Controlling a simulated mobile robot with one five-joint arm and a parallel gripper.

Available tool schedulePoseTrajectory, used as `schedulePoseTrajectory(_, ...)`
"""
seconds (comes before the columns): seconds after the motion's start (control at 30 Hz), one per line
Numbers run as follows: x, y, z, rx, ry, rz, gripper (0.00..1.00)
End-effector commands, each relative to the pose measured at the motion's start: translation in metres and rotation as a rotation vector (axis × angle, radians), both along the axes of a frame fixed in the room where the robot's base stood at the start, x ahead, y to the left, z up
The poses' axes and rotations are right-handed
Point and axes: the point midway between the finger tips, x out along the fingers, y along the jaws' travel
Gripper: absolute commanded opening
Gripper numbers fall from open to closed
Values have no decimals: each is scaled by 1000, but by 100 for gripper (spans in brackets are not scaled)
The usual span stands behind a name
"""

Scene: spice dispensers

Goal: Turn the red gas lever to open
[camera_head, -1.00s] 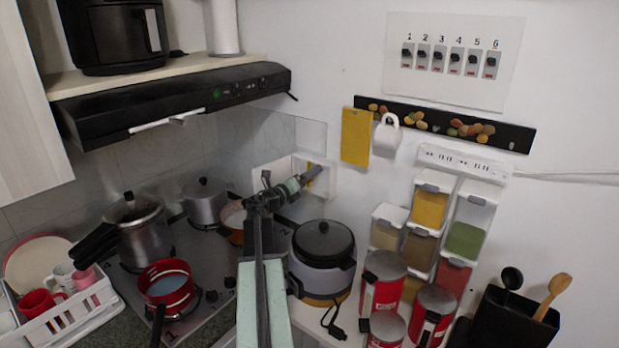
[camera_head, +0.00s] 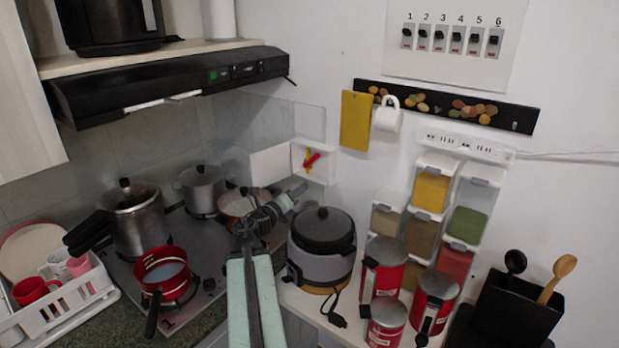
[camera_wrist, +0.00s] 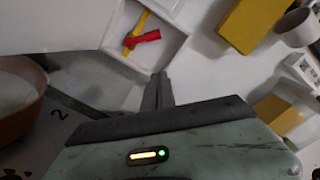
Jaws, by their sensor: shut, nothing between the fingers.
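The red gas lever (camera_head: 312,159) sits on a yellow pipe (camera_head: 308,153) inside a white wall box (camera_head: 325,176) whose door (camera_head: 271,165) stands open to the left. In the wrist view the red lever (camera_wrist: 147,37) lies across the yellow pipe (camera_wrist: 139,24), near the top of the picture. My gripper (camera_head: 303,187) is just below the box in the head view, apart from the lever. In the wrist view my gripper's fingers (camera_wrist: 162,78) are together and empty, pointing up toward the box's lower edge.
A rice cooker (camera_head: 322,240) stands to the right, below my gripper. An orange pot (camera_head: 246,201) and a grey pot (camera_head: 200,189) stand on the stove behind my arm.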

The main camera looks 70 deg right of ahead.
Motion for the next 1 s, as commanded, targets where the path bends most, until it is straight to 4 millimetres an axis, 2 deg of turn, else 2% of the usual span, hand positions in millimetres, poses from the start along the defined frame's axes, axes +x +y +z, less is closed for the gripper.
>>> schedulePoseTrajectory(0.03, -4, 0, -15, 0, 1, -4, 0)
schedulePoseTrajectory(0.23, -4, -7, -7, 0, 1, -7, 0)
schedulePoseTrajectory(0.37, -7, -20, -7, 1, 1, -6, 0)
schedulePoseTrajectory(0.8, -31, -106, -1, 0, 1, -7, 0)
schedulePoseTrajectory(0.87, -20, -109, 15, 0, 1, -3, 0)
schedulePoseTrajectory(1.0, -10, -115, 25, 1, 1, -6, 0)
